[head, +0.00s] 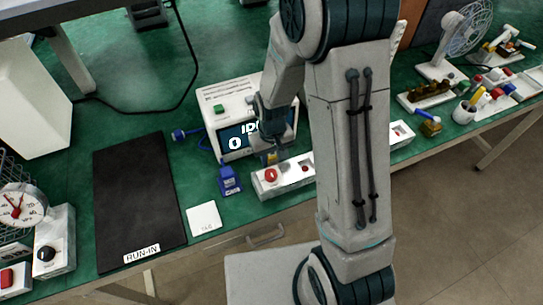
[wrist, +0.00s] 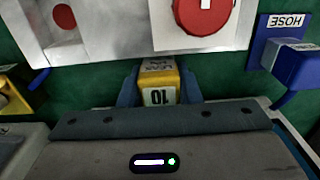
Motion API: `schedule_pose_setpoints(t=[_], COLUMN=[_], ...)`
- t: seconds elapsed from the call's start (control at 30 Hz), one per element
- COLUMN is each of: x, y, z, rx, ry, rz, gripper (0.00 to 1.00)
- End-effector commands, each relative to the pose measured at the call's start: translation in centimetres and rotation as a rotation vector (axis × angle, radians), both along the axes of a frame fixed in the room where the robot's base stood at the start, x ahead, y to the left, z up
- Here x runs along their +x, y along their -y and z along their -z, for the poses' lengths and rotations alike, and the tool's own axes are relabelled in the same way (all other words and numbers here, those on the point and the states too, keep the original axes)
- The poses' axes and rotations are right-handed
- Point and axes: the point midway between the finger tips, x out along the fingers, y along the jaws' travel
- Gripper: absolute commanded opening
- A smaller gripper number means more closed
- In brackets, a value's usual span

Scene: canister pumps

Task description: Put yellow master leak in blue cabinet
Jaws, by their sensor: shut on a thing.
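The yellow master leak (wrist: 158,80) is a small yellow block with a pale label reading 10. My gripper (wrist: 157,92) is shut on it, with a blue fingertip on each side. In the head view my gripper (head: 272,156) is above the bench, just behind the white box with a red knob (head: 270,175) and in front of the display unit. The leak is only a small yellow patch there (head: 272,158), partly covered by the fingers. I cannot make out a blue cabinet in either view.
A white display unit (head: 207,103) stands behind my gripper. A blue HOSE block (head: 229,180) sits to its left. A white tile (head: 204,218) and a black RUN-IN mat (head: 138,195) lie further left. A yellow and blue item (head: 430,126) stands to the right.

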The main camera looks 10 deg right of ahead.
Motion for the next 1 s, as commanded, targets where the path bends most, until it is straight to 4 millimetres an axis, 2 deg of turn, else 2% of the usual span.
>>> schedule_pose_setpoints(t=[0.43, 0.47, 0.53, 0.83, 1.0], x=[0.0, 0.0, 0.0, 0.0, 0.1], y=[0.0, 0.0, 0.0, 0.0, 0.0], z=[0.9, 0.9, 0.8, 0.7, -0.5], rx=[0.0, 0.0, 0.0, 0.0, 0.001], ry=[0.002, 0.002, 0.002, 0.002, 0.006], rz=[0.0, 0.0, 0.0, 0.0, 0.0], gripper=[0.03, 0.33, 0.52, 0.52, 0.52])
